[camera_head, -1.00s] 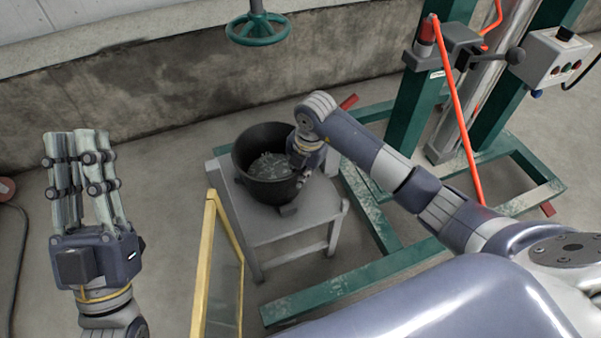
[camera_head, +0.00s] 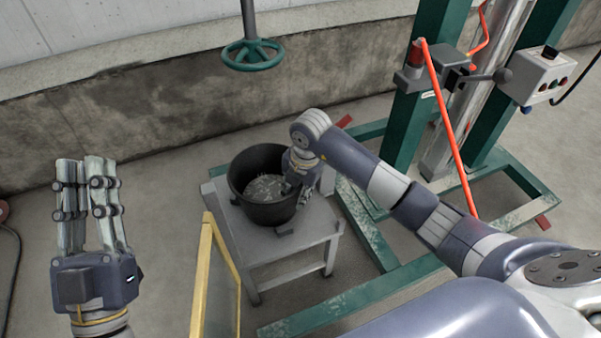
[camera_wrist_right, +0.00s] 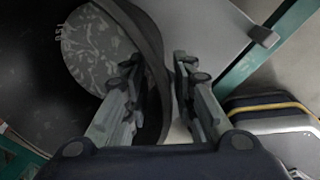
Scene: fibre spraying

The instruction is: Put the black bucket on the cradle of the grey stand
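The black bucket (camera_head: 250,205) stands upright on top of the grey stand (camera_head: 259,252), among small raised blocks (camera_head: 285,232) that look like its cradle. Pale fibres or flecks show on the bucket's floor. My right gripper (camera_head: 294,190) is at the bucket's right rim. In the right wrist view, its fingers (camera_wrist_right: 157,68) straddle the bucket wall (camera_wrist_right: 148,35), one inside and one outside. They look apart, with a light gap beside the outer finger. The bucket's underside is hidden. My left gripper (camera_head: 86,172) is raised at the left, open and empty.
A yellow-edged panel (camera_head: 203,270) stands at the front left of the stand. A green frame (camera_head: 350,301) lies behind and to the right, with an orange hose (camera_head: 452,130) and control box (camera_head: 540,75). A green handwheel (camera_head: 252,56) hangs behind.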

